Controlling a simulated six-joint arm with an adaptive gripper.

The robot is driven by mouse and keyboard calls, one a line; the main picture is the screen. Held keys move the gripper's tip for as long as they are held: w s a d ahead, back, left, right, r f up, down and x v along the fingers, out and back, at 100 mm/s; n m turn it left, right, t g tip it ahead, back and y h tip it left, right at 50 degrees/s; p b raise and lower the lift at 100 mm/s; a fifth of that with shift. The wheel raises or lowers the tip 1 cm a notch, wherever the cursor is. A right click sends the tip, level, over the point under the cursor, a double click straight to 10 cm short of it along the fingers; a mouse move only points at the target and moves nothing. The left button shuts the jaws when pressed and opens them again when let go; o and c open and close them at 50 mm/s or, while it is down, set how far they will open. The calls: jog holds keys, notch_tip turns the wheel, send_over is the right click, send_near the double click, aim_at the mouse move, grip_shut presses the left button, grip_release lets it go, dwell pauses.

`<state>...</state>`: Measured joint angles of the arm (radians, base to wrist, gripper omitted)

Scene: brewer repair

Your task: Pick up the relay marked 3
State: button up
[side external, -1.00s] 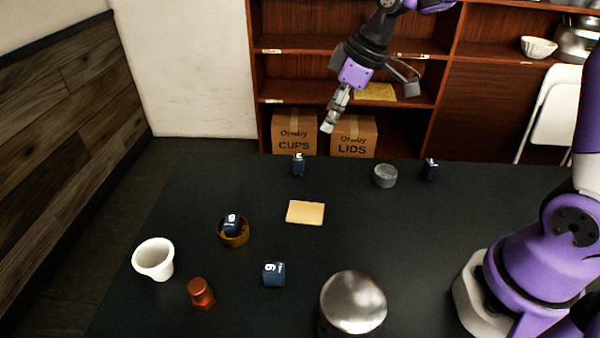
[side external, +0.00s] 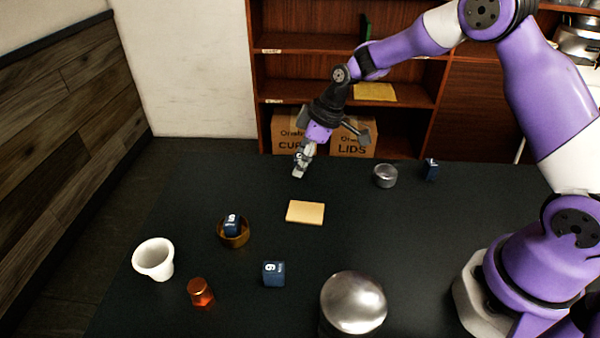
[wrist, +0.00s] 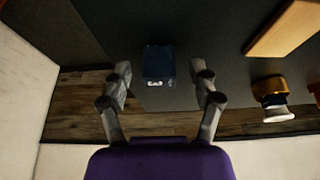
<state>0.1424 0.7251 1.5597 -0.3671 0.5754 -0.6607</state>
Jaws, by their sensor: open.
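The relay marked 3 (wrist: 158,63) is a small dark blue block with a white 3 on it. In the wrist view it stands between the two spread fingers of my gripper (wrist: 161,84), with dark gaps on both sides. In the side view my gripper (side external: 299,170) is low over the back left of the table and hides most of this relay. My gripper is open and holds nothing. I cannot tell how far the fingertips are above the table.
More relays stand at front (side external: 273,274) and back right (side external: 431,169). A tan pad (side external: 305,212), white cup (side external: 154,259), orange piece (side external: 200,292), grey tin (side external: 385,176) and metal dome (side external: 353,302) are spread around.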

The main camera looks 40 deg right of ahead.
jog(key=shift+f, duration=0.2)
jog(key=c, duration=1.1)
jog(key=shift+c, duration=0.2)
jog(key=shift+r, duration=0.15)
